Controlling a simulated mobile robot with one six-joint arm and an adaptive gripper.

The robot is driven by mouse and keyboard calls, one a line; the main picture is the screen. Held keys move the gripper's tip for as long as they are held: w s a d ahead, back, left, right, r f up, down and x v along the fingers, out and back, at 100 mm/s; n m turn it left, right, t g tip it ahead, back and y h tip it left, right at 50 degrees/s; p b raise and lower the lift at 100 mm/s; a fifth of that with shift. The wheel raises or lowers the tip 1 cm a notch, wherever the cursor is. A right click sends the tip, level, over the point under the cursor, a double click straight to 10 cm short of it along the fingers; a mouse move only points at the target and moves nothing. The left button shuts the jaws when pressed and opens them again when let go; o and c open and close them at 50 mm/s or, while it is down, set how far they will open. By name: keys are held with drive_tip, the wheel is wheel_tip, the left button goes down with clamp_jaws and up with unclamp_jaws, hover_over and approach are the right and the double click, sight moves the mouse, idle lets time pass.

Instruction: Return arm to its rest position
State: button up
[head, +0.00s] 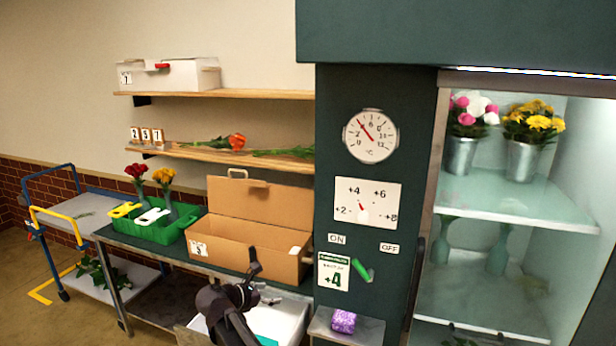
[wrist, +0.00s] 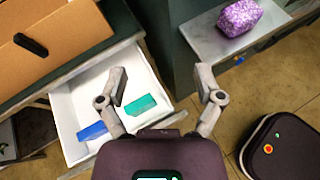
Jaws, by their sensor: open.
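My gripper (wrist: 160,74) is open and empty in the wrist view, its two fingers spread apart. It is above and in front of an open white drawer (wrist: 72,103). A green block (wrist: 140,104) and a blue block (wrist: 93,131) lie in the drawer. In the head view my gripper (head: 262,282) is at the bottom centre, in front of the cardboard box (head: 235,232) and over the drawer (head: 292,325). The arm hides part of the drawer there.
A purple packet (head: 343,320) sits on a small metal shelf (head: 372,330) right of the drawer. A green crate (head: 172,232) and the box stand on the bench. The glass-fronted cooler (head: 500,240) is at right, a blue-and-yellow-handled cart (head: 75,207) at left.

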drive_tip(key=s+d+f+m+g+y, duration=0.3)
drive_tip(key=s+d+m, duration=0.3)
drive_tip(key=d+m, duration=0.2)
drive_tip(key=s+d+f+m+g+y, duration=0.3)
drive_tip(key=s+d+m, duration=0.3)
drive_tip(key=d+m, duration=0.3)
drive_tip(key=s+d+f+m+g+y, duration=0.2)
drive_tip(key=s+d+f+m+g, duration=0.1)
drive_tip(key=d+m, duration=0.6)
drive_tip(key=s+d+f, duration=0.1)
drive_tip(key=s+d, duration=0.1)
drive_tip(key=shift+s+f+y, duration=0.2)
drive_tip(key=shift+s+y, duration=0.2)
drive_tip(key=shift+a, duration=0.1)
